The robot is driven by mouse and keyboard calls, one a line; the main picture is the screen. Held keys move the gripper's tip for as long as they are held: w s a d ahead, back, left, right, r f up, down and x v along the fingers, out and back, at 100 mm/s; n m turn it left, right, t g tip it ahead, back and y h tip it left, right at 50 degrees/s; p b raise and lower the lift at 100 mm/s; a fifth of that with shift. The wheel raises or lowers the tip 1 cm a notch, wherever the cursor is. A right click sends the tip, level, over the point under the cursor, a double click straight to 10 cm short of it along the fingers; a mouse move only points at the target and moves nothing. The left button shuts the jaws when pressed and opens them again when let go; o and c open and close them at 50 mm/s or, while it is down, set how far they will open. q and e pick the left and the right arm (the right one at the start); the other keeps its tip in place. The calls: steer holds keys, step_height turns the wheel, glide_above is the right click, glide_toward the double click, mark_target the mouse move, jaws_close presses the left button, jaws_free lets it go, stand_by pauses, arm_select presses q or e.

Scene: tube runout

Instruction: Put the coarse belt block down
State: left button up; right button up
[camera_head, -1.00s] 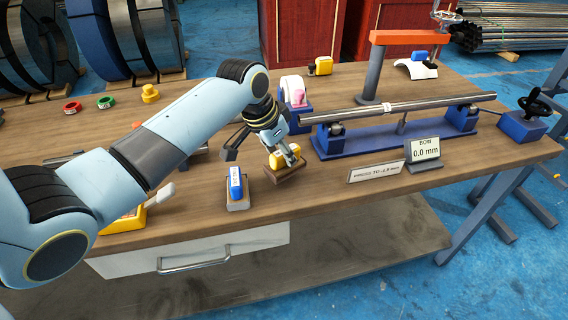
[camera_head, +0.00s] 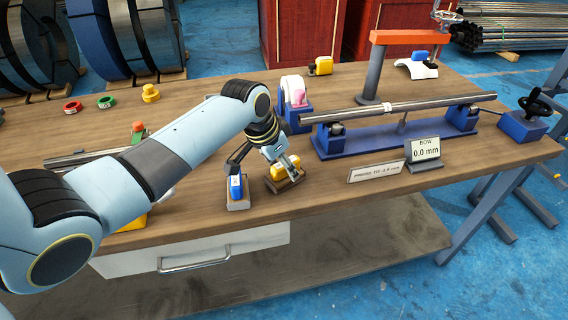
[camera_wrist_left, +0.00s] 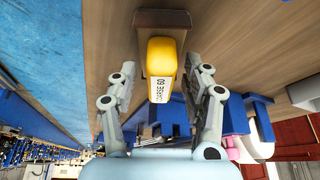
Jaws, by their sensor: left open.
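The coarse belt block is a yellow block (camera_head: 281,171) on a brown base (camera_head: 291,184), resting on the bench near its front edge. In the left wrist view the yellow block (camera_wrist_left: 160,72) shows the label "COARSE 60". My left gripper (camera_head: 287,168) is above and around it. In that wrist view the two fingers stand apart on either side of the block, with gaps, so the gripper is open. My right gripper is not in view.
A blue block (camera_head: 236,187) on a grey base stands close on the left. The blue tube stand (camera_head: 390,140) with its steel tube is behind on the right, with the bow display (camera_head: 425,149) and a white sign (camera_head: 376,172) in front. Bare bench lies right of the block.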

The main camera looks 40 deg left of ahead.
arm_select(q)
steer(key=shift+s+a+r, duration=0.1)
steer(key=shift+s+r, duration=0.05)
steer(key=shift+r, duration=0.35)
steer(key=p+v, duration=0.1)
steer(key=v, duration=1)
steer(key=shift+s, duration=0.1)
